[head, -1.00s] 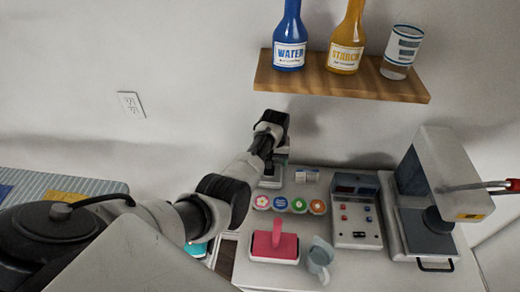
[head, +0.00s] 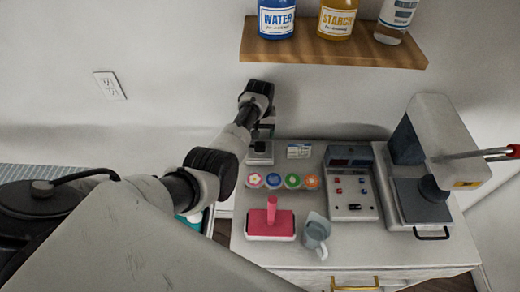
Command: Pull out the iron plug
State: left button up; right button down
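A white wall outlet (head: 110,86) is on the wall at the left of the head view. I see no plug in it and no cord leading to it. No iron or iron plug can be made out in this view. My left arm reaches in from the left, and its black gripper (head: 264,128) is at the back left of the white cabinet top, well to the right of the outlet. It overlaps a small grey device (head: 260,152) in the picture. Its fingers are too small and hidden to read. My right gripper is out of view.
A wooden shelf (head: 330,54) with bottles hangs above the cabinet. The cabinet top holds colored round pads (head: 273,181), a pink-handled block (head: 270,225), a grey jug (head: 316,235), a control box (head: 352,185) and a heat press (head: 440,135). The wall around the outlet is clear.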

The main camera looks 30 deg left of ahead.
aim_at(257, 146)
pick_arm(q)
notch_tip(257, 146, down, 6)
jog(key=b, duration=0.4)
jog(key=shift+f+b, duration=0.2)
jog(key=shift+b, duration=0.2)
jog(key=shift+f, duration=0.4)
jog(key=shift+s+d+f, duration=0.1)
jog(key=shift+s, duration=0.05)
jog(key=shift+s+a+f, duration=0.1)
jog(key=shift+s+a, duration=0.05)
jog(key=shift+a, duration=0.05)
jog(key=shift+s+a, duration=0.15)
jog(key=shift+a, duration=0.1)
dwell(0.3)
jog(key=shift+p, duration=0.3)
jog(key=c, duration=1)
jog(key=shift+w+d+r+p, duration=0.1)
jog(key=shift+w+r+p, duration=0.1)
jog(key=shift+r+p, duration=3)
